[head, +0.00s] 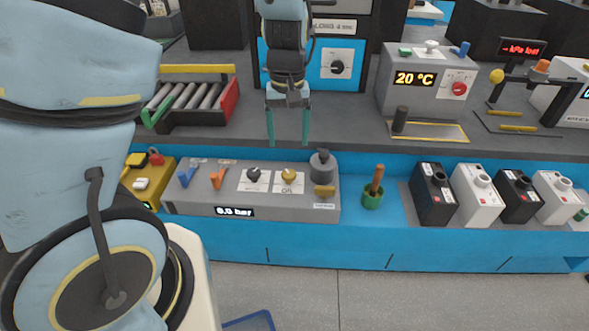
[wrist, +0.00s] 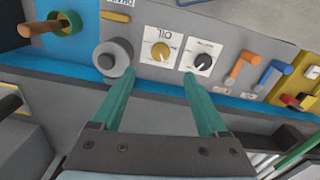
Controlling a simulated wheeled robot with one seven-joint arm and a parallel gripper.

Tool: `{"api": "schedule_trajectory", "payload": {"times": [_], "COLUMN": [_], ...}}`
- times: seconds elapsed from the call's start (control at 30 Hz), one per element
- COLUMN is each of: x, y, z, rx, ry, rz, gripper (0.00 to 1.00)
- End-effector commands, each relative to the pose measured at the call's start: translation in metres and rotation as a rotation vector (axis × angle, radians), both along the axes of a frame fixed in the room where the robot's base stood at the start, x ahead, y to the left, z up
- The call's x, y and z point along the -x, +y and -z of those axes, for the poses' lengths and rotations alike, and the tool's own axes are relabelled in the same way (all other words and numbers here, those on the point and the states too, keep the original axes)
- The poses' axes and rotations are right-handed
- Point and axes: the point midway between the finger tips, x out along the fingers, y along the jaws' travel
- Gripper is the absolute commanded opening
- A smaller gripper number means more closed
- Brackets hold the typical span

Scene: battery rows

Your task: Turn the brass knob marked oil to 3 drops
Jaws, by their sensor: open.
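The brass knob (head: 289,175) sits on a white plate marked OIL on the sloped grey panel (head: 190,205). It also shows in the wrist view (wrist: 160,52), just beyond and between my fingertips. The scale marks around it are too small to read. My gripper (head: 288,142) is open and empty, its two green fingers pointing down above and behind the panel, apart from the knob. In the wrist view the gripper (wrist: 158,75) has its fingers spread on either side below the knob. A black knob (head: 254,174) on its own white plate is beside the brass one.
A grey cylinder (head: 323,165) stands right of the oil plate, with a brass piece (head: 324,191) below it. Orange (head: 217,178) and blue (head: 187,176) levers stand at the left. A display (head: 234,212) reads 0.0 bar. A green cup (head: 372,198) is further right.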

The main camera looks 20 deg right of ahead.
Motion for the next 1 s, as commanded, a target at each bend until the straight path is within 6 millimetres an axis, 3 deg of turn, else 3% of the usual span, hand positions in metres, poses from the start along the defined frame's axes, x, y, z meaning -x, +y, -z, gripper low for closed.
{"api": "schedule_trajectory", "payload": {"times": [0.6,1.0], "x": [0.000,0.000], "y": [0.002,0.001], "z": [0.094,0.105], "rx": [-0.002,0.000], "ry": [0.003,0.000], "rz": [-0.001,0.000], "gripper": [0.77,0.77]}}
